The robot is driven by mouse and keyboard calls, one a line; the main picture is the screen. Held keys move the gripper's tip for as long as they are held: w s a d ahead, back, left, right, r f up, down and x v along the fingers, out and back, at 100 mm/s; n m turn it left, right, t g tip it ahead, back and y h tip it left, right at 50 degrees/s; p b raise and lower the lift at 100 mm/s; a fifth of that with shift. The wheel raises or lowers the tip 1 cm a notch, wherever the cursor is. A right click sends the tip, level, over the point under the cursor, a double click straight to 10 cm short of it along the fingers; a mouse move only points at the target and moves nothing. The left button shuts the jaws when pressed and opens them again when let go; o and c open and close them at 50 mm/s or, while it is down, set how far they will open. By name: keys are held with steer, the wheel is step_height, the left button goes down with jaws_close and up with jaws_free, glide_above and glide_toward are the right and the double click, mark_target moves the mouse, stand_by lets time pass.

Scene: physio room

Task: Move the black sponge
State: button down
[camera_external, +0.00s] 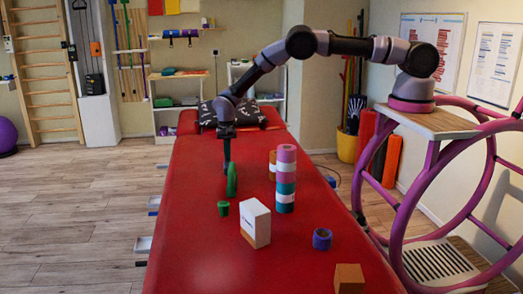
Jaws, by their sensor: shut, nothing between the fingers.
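My gripper (227,170) points down over the red treatment table (190,245), left of its middle. Its dark fingers look shut, with nothing seen between them. They are close behind or beside an upright green object (232,182); I cannot tell whether they touch it. I cannot make out a black sponge on the table. It may be hidden behind the gripper or other things, or too small to tell.
A stack of coloured rolls (286,180) stands right of my gripper, with an orange item (272,166) behind it. Nearer are a green roll (223,208), white box (256,223), blue-purple roll (322,239) and brown block (348,278). A black patterned pillow (240,112) lies at the far end.

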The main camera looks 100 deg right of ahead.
step_height(320, 180, up, 10)
steer(key=shift+d, duration=0.3)
